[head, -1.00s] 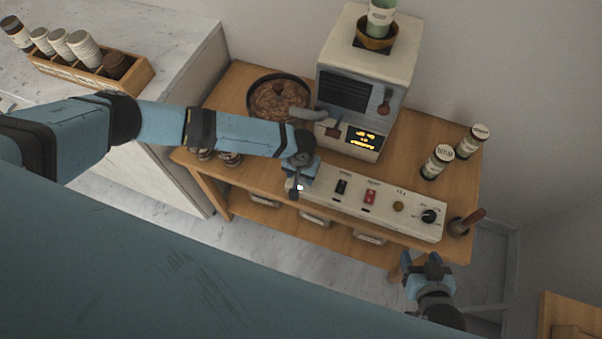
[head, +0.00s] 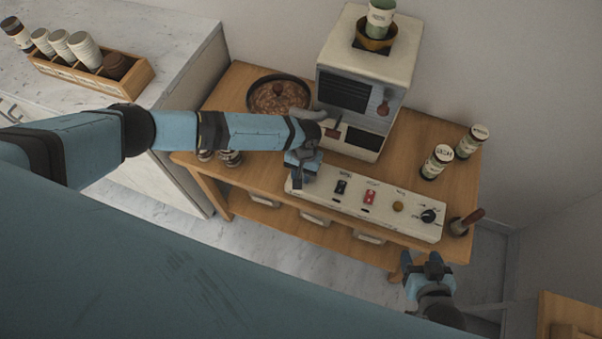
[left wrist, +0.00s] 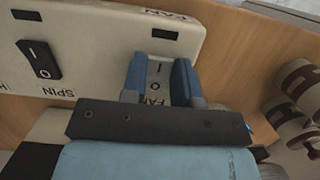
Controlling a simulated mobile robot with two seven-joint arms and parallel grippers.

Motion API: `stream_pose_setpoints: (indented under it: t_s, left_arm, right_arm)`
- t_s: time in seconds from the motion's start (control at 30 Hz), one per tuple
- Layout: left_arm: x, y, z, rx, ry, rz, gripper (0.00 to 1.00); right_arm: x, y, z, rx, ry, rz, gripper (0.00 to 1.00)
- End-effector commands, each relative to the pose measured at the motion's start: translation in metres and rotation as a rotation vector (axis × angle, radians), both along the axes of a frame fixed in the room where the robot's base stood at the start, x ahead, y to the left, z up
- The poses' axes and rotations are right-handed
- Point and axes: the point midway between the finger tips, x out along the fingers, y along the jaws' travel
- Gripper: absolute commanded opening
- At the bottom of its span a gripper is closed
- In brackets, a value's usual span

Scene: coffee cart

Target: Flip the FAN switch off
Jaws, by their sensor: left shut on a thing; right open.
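The switch panel (head: 400,213) lies along the front of the wooden cart. The FAN switch (left wrist: 157,75) is a pale rocker marked I and O at one end of the panel, beside the FAN label. My left gripper (left wrist: 160,80) has its blue fingers on both sides of it, shut on it. In the head view my left gripper (head: 298,178) covers that end of the panel and hides the switch. My right gripper (head: 427,260) is open and empty, in front of the cart's right end.
The black SPIN switch (left wrist: 39,60) is beside the FAN switch. A red switch (head: 369,197) and a dial (head: 428,216) sit farther right. Behind are the roaster machine (head: 361,90), its display dark, and a round pan (head: 278,97). Two canisters (head: 437,162) stand at right.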

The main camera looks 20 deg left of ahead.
Motion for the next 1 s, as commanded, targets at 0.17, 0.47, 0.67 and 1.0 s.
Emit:
stream_pose_setpoints:
  t_s: [0.17, 0.47, 0.67, 1.0]
  left_arm:
    - [0.0014, 0.0002, 0.0007, -0.001, 0.053, 0.0, 0.04]
    - [0.0014, 0.0004, 0.0008, -0.001, 0.052, 0.0, 0.46]
    - [0.0013, 0.0003, 0.0008, -0.001, 0.051, 0.0, 0.53]
    - [0.0011, 0.0002, 0.0007, -0.001, 0.048, 0.0, 0.53]
  right_arm:
    - [0.0, -0.0002, -0.0006, 0.0, 0.0, 0.0, 0.61]
    - [0.0, -0.0002, -0.0007, -0.001, 0.0, -0.001, 0.61]
    - [-0.0001, -0.0003, -0.001, -0.001, 0.001, -0.001, 0.61]
    - [-0.0002, -0.0002, -0.0013, 0.0, 0.001, -0.001, 0.61]
